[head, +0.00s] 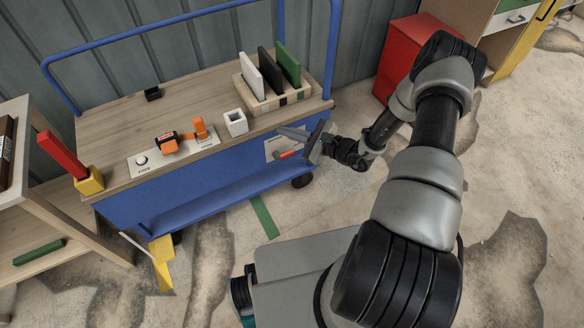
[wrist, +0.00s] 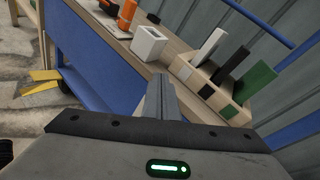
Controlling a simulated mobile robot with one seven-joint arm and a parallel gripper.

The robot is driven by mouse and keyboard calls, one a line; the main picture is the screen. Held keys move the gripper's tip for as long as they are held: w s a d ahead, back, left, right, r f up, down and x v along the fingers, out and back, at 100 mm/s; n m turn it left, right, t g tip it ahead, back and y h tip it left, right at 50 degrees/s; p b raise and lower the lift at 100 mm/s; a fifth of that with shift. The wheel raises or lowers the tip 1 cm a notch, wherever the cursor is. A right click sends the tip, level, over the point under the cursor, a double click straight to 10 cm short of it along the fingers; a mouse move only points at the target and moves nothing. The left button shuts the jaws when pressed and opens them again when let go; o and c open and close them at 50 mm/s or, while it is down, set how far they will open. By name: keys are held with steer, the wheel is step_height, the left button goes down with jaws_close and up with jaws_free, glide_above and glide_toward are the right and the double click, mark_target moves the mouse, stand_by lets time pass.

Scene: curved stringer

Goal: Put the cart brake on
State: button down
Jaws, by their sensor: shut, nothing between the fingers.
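The blue cart (head: 200,190) has a wooden top and blue rails and stands in front of me. On its front side near the right end is a light plate with a red handle (head: 288,154), which looks like the brake lever. My gripper (head: 284,131) is at the front edge of the cart, just above the red handle. Its fingers are shut and empty. In the wrist view the shut fingers (wrist: 160,98) point at the cart's edge near the white cup. The plate and red handle are hidden in the wrist view. I cannot tell whether the fingers touch the cart.
On the cart top are a white square cup (head: 235,122), a rack (head: 272,98) of white, black and green panels, an orange tool (head: 168,143) and a small black block (head: 153,94). A red cabinet (head: 405,55) stands behind my arm. A wooden shelf (head: 75,235) is at left.

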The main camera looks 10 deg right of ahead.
step_height(320, 180, down, 11)
steer(key=s+d+m+t+h+b, duration=0.1)
steer(key=d+m+t+h+b, duration=0.15)
steer(key=m, duration=0.25)
steer(key=m+h+b, duration=0.2)
steer(key=m+h, duration=0.3)
glide_toward(283, 154)
steer(key=s+d+f, duration=0.3)
steer(key=f, duration=0.4)
steer(key=shift+w+d+f+y, duration=0.1)
steer(key=shift+w+d+y, duration=0.05)
steer(key=shift+d+y, duration=0.1)
steer(key=shift+w+a, duration=0.1)
steer(key=b+x, duration=0.3)
steer(key=x, duration=0.6)
steer(key=shift+w+a+r, duration=0.1)
steer(key=shift+w+r, duration=0.1)
steer(key=shift+r, duration=0.75)
steer(key=shift+w+r, duration=0.2)
steer(key=shift+r, duration=0.75)
